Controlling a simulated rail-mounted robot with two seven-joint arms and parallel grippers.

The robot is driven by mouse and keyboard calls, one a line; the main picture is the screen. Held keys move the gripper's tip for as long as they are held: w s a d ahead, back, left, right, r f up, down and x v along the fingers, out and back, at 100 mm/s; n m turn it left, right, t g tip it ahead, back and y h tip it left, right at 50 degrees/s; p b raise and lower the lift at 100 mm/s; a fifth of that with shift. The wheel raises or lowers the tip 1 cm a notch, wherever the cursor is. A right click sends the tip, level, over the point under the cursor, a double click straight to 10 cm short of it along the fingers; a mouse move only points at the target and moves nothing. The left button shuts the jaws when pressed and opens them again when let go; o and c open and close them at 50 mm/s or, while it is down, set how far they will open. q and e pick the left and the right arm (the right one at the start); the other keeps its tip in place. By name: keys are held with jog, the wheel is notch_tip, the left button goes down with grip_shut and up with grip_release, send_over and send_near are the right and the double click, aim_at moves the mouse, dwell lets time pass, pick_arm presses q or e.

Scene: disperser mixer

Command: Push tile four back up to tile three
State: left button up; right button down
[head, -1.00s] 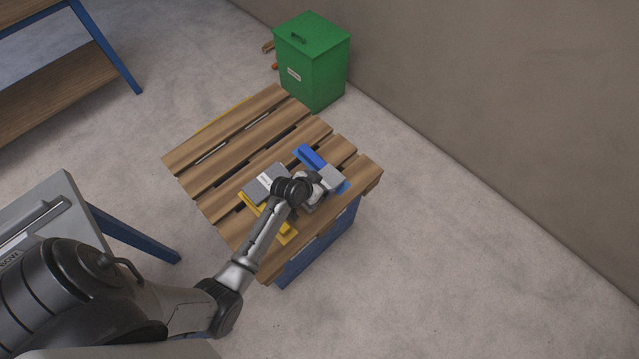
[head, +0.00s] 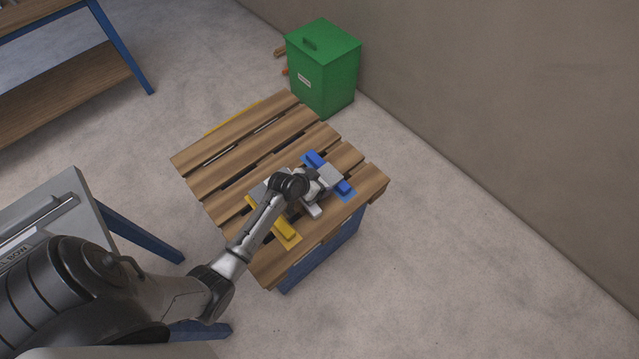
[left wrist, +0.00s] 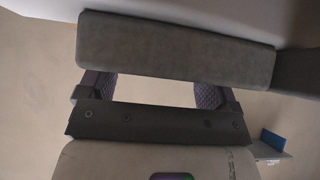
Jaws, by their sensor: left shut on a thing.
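My left gripper (head: 312,188) is over the tiles on the wooden pallet, its arm reaching in from the lower left. Another grey tile (head: 330,174) lies at the right, by the blue pieces. I cannot read any tile number, and the contact between tiles is hidden. My right gripper is not in view.
The pallet top (head: 235,150) has bare slats at the back left. A green lidded bin (head: 323,70) stands behind; a grey bench (head: 45,215) is at left.

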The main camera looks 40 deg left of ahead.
pick_arm(q)
jog(key=o, duration=1.1)
jog(key=shift+a, duration=0.1)
jog(key=shift+c, duration=0.2)
jog(key=shift+s+r, duration=0.2)
jog(key=shift+r, duration=0.05)
jog(key=p+v, duration=0.5)
jog(key=v, duration=0.8)
jog(key=shift+s, duration=0.15)
